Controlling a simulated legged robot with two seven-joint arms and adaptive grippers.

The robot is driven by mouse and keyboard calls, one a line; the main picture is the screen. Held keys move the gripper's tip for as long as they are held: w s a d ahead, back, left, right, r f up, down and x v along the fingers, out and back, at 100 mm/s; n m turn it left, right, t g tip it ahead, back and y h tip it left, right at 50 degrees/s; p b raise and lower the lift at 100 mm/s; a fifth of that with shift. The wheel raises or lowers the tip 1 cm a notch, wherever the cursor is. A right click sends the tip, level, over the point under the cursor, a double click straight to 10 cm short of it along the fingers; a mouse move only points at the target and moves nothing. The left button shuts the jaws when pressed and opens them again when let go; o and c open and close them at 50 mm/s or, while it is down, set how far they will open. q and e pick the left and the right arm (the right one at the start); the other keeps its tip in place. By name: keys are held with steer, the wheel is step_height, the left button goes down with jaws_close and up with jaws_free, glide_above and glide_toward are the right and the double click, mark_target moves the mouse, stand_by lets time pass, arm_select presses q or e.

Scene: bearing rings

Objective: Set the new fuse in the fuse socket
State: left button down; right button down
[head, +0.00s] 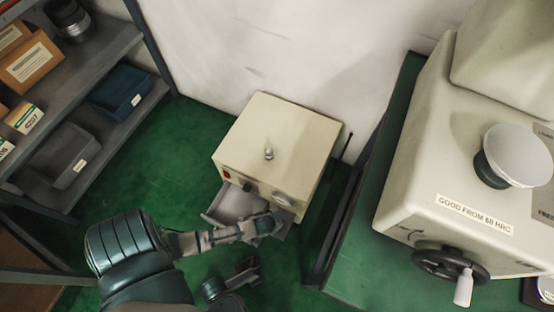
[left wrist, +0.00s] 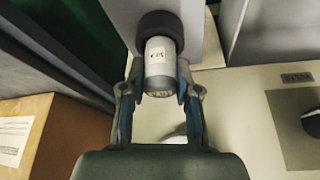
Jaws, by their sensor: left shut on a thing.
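The new fuse (left wrist: 159,68) is a grey cylinder with a small pale label, between the fingers of my left gripper (left wrist: 158,88) in the left wrist view. My left gripper is shut on it. Its far end meets a wider black collar (left wrist: 159,24); I cannot tell whether this collar is part of the fuse or the socket. In the head view my left gripper (head: 264,226) is low at the front of a cream box (head: 285,135), over a grey tray-like part (head: 235,205). The fuse and socket cannot be made out there.
A shelf (head: 115,38) with cartons and bins stands at left. A large cream machine (head: 410,180) with a black handwheel (head: 437,263) sits on a green bench (head: 350,265) at right. A cardboard box (left wrist: 65,140) is close on the left wrist view's left. Green floor lies between.

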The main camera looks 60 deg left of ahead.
arm_select(q)
steer(key=shift+f+b, duration=0.3)
steer(key=shift+f, duration=0.15)
stand_by(0.5)
steer(key=c, duration=1.1)
jaws_free()
